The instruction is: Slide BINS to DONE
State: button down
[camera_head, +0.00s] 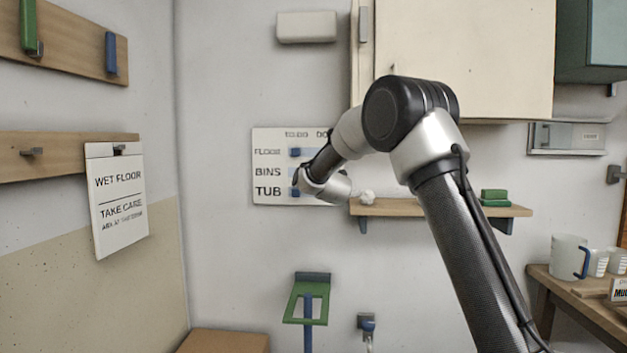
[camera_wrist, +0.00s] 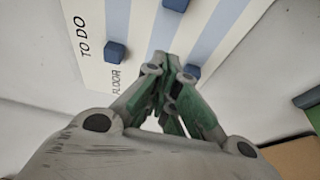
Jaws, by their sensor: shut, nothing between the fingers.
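The white board (camera_head: 266,190) on the wall has rows FLOOR, BINS and TUB, and its left column heading is TO DO. In the wrist view it appears turned, with TO DO at left. The FLOOR slider (camera_wrist: 116,52) and TUB slider (camera_wrist: 192,72) are blue blocks at the TO DO end. The BINS slider (camera_wrist: 176,4) sits farther along its pale blue track, toward the DONE side, at the top edge. My arm hides it in the head view. My gripper (camera_wrist: 166,60) is shut and empty, its tips near the BINS track, apart from that slider. Contact with the board is unclear.
A wooden shelf (camera_head: 400,209) with green blocks (camera_head: 494,196) is right of the board. A cabinet (camera_head: 470,60) hangs above it. A WET FLOOR sign (camera_head: 118,200) hangs at left. Cups (camera_head: 567,257) stand on a table at right. The wall below the board has free room.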

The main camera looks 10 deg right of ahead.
jog(key=shift+s, duration=1.15)
